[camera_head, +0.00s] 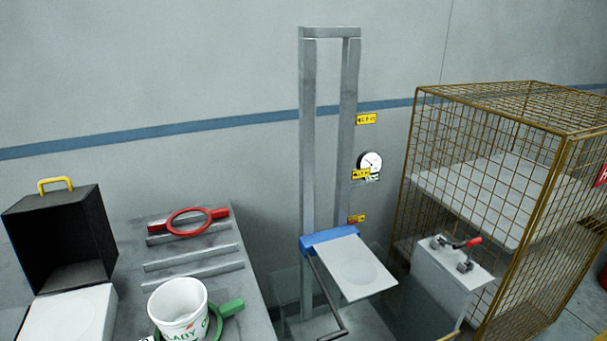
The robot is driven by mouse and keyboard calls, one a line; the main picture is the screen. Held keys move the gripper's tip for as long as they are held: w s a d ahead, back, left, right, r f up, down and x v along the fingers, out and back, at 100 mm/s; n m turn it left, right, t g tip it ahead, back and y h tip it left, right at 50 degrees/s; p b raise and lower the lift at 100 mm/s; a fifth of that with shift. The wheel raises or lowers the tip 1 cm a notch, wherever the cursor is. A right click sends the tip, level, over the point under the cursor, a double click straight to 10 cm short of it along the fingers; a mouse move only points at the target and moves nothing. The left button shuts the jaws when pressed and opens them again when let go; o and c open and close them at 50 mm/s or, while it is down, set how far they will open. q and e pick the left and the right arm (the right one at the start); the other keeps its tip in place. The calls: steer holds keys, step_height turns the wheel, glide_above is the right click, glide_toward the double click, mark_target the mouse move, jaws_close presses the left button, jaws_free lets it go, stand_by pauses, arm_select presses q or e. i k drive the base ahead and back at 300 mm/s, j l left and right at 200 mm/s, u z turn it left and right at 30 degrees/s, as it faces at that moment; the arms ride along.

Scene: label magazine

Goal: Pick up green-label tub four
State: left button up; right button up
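A white open-topped tub (178,308) with green lettering and a small orange mark stands at the bottom of the head view, on the grey bench at left. Its lower part is cut off by the picture edge. The readable letters look like "LABY"; no number four can be made out. A green ring with a stub handle (231,308) shows around or behind the tub's right side; I cannot tell whether it touches the tub. Neither of my grippers is in view.
A red ring with handles (190,221) lies on slats of the grey bench (243,262). A black open box (62,240) stands at left. A lift frame with a white plate (357,268), a white clamp box (450,276) and a wire cage (500,190) stand to the right.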

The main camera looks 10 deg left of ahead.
mark_target(178, 309)
steer(key=k+u, duration=0.1)
steer(key=u, duration=0.95)
steer(key=i+j, duration=0.05)
